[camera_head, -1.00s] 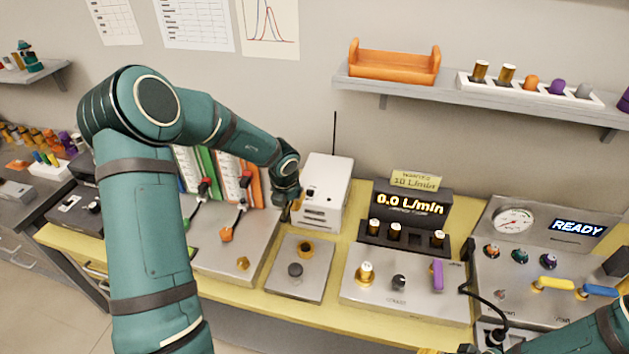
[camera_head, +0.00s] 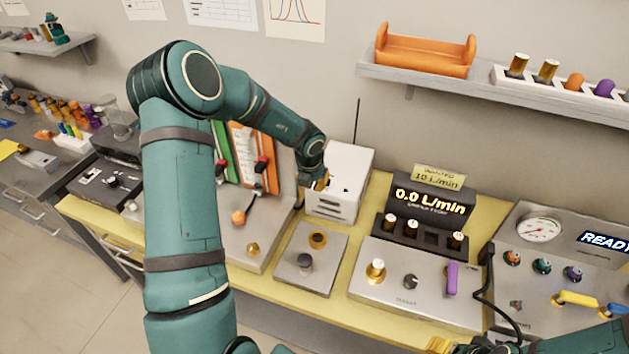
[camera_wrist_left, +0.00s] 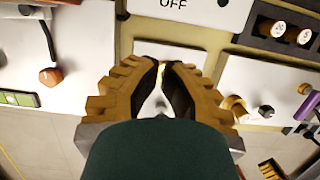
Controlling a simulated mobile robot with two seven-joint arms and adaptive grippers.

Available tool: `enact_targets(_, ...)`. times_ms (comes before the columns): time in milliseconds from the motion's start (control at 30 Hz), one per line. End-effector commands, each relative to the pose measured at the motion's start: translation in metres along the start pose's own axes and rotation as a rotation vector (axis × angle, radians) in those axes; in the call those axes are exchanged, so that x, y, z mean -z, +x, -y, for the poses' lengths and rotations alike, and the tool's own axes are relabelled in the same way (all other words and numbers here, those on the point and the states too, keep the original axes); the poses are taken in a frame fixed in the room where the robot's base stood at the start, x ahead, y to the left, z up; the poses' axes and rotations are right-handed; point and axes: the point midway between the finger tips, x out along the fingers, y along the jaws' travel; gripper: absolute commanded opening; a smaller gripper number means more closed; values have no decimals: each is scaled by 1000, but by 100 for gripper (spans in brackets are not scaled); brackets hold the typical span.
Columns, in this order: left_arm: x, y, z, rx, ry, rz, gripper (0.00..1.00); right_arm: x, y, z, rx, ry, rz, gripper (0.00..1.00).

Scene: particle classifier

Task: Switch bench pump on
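A white box (camera_head: 340,183) with a thin antenna stands at the back of the yellow bench. The left wrist view shows a white face marked OFF (camera_wrist_left: 173,4), cut by the top edge; I cannot tell for sure which device is the bench pump. My left gripper (camera_head: 321,183) is at the box's left front edge in the head view; contact cannot be told. In the left wrist view its tan fingers (camera_wrist_left: 162,68) stand apart with a narrow gap, below the OFF face.
A metal plate (camera_head: 298,277) with a dark knob lies in front of the box. A display (camera_head: 434,201) reads 0.0 L/min, with a knob panel (camera_head: 395,301) before it. An orange tray (camera_head: 423,60) sits on the wall shelf.

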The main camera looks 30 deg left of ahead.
Motion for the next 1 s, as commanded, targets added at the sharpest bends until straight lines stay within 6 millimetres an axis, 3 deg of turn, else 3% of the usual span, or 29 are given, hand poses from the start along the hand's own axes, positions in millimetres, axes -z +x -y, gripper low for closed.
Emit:
enact_targets(100, 2, 27, 1, 1, 0, -4, 0, -1, 5, -2, 0, 1, 0, 53)
enact_targets(367, 0, 76, 0, 0, 1, -2, 0, -2, 10, -4, -1, 1, 0, 53)
enact_targets(633, -33, 78, 0, -1, -1, 1, 0, -1, 5, -2, -1, 1, 0, 53)
enact_targets(1000, -39, 80, 0, 0, 0, 0, 0, -1, 5, -2, 0, 1, 0, 53)
